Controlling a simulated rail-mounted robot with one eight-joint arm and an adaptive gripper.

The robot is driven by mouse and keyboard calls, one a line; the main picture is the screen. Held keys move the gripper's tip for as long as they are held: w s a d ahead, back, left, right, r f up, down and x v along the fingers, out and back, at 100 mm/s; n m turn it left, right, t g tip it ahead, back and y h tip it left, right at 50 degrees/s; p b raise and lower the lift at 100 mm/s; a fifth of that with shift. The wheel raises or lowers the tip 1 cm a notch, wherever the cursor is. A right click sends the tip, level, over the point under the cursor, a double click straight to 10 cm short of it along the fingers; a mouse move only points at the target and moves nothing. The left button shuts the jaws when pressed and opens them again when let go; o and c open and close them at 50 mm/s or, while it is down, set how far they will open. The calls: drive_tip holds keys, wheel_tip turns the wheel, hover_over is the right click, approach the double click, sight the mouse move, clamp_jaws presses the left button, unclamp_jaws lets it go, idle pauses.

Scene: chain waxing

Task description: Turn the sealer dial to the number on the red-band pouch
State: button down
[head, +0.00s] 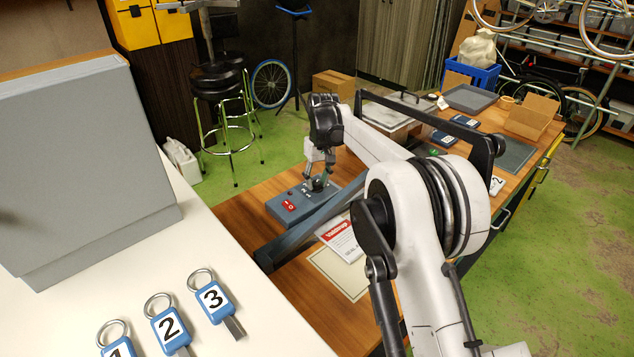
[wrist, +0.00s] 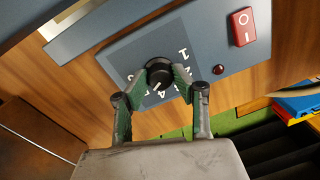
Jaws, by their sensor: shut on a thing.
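The sealer control box (head: 283,207) is blue-grey and sits on the wooden bench, with a red rocker switch (head: 289,206) on its top. My gripper (head: 319,182) is down over the box. In the wrist view, my gripper (wrist: 156,80) is shut on the black dial (wrist: 159,70), with one green-padded finger on each side. The dial's white mark points down towards the 4 and 5; I cannot tell exactly which. The 1 is clear; other numbers are partly covered. A white pouch with a red band (head: 339,230) lies beside the sealer; its small print is unreadable.
A dark sealer bar (head: 300,240) crosses the bench beside the box. Blue key tags (head: 214,299) marked 1, 2 and 3 lie on the white table at front left. A tray (head: 470,98) and an open cardboard box (head: 532,117) stand farther along the bench.

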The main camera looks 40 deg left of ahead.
idle(0.5)
drive_tip(key=c, duration=1.4)
unclamp_jaws()
drive_tip(key=r, duration=0.8)
drive_tip(key=w+r, duration=0.1)
drive_tip(key=r, duration=0.3)
drive_tip(key=shift+d, duration=0.2)
